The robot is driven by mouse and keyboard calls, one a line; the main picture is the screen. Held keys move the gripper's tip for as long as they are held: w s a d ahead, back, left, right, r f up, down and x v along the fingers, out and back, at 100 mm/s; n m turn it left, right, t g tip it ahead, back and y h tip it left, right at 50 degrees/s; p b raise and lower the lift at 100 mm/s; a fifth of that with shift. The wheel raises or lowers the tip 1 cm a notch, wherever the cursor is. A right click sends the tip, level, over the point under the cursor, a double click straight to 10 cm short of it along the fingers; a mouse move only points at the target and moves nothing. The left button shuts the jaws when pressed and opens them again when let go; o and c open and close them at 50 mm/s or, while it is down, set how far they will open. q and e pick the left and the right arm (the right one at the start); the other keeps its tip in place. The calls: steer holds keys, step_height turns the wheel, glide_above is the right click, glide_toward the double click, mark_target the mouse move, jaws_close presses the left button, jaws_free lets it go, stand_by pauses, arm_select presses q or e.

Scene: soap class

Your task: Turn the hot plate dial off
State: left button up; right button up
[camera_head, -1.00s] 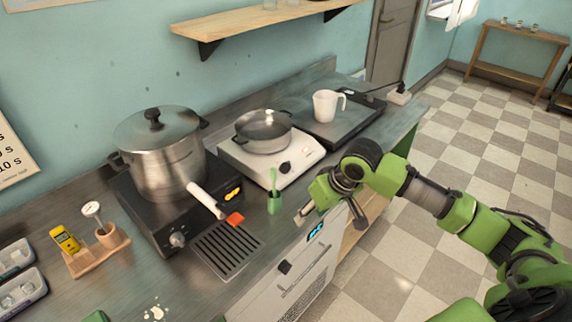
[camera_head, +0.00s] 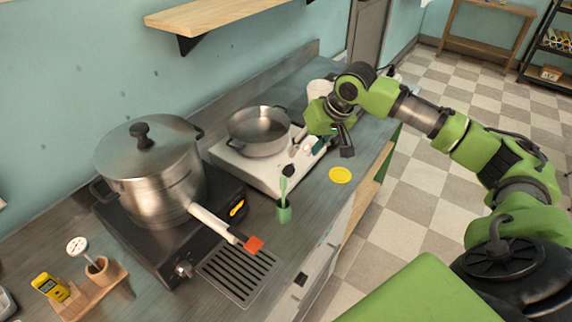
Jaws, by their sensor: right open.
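The white hot plate (camera_head: 236,167) stands on the counter with an open metal pan (camera_head: 259,132) on it. Its black dial (camera_head: 288,170) is on the front face, just above a green utensil. My right gripper (camera_head: 320,148) is open and empty over the plate's right front corner, to the right of the dial and apart from it. It hides part of that corner. A black hot plate (camera_head: 140,238) at the left carries a large lidded pot (camera_head: 155,175); its silver dial (camera_head: 183,269) is on the front. My left gripper is not in view.
A yellow disc (camera_head: 341,175) lies near the counter edge. A white mug (camera_head: 318,91) stands behind the gripper.

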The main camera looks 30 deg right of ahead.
glide_above(292, 168)
steer(key=s, duration=0.3)
step_height(292, 168, down, 5)
steer(key=x, duration=0.2)
steer(key=p+x, duration=0.1)
steer(key=x, duration=0.2)
steer(key=shift+w+d+f+p, duration=0.2)
steer(key=shift+w+d+p, duration=0.05)
steer(key=shift+w+p, duration=0.1)
steer(key=shift+w+f, duration=0.15)
steer(key=shift+f, duration=0.3)
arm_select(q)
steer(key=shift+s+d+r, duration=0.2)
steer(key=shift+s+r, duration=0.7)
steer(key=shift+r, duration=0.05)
arm_select(e)
steer(key=c, duration=1.1)
